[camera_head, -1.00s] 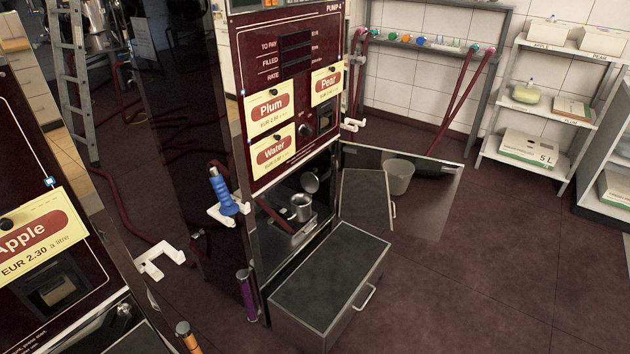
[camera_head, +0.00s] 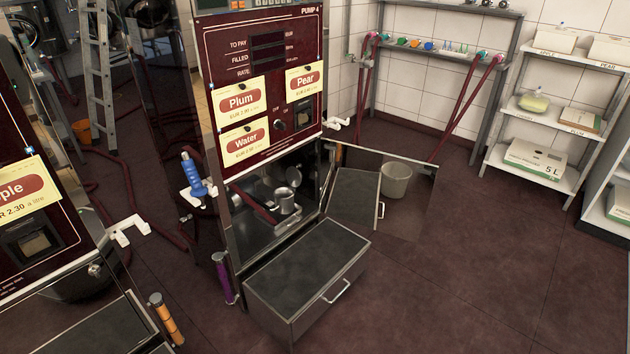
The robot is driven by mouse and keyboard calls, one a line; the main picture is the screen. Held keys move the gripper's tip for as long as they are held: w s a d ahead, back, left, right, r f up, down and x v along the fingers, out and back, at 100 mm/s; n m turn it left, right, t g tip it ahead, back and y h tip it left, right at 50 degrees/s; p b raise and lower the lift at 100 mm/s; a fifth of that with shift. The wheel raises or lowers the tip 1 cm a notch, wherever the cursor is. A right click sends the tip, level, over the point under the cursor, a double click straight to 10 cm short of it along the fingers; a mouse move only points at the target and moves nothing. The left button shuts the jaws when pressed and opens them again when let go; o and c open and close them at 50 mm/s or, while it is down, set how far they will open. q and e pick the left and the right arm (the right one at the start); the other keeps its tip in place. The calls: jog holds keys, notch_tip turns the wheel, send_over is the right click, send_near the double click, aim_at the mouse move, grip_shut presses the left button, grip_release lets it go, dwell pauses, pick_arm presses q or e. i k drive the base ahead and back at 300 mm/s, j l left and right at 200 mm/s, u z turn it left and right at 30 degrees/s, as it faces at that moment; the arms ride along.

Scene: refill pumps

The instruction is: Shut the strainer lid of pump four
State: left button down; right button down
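Pump 4 (camera_head: 222,32) stands at centre-left with a dark red front panel and yellow Plum, Pear and Water tags. Its lower compartment is open. Inside it a metal strainer cup (camera_head: 285,202) shows, with a round lid (camera_head: 294,176) tilted up above it, apart from the cup's mouth. A dark red hose or bar runs down to the cup's left. Neither of my grippers is in view.
The pump's open door (camera_head: 400,185) sticks out to the right, with a grey bucket (camera_head: 396,180) showing at it. A pulled-out drawer or box with a dark top (camera_head: 310,265) stands before the compartment. Floor at right is clear.

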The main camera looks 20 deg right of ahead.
aim_at(293, 176)
jog(key=i+l+u, duration=0.1)
jog(key=l+u, duration=0.2)
jog(key=l, duration=0.7)
jog(key=l+u, duration=0.35)
jog(key=l, duration=0.65)
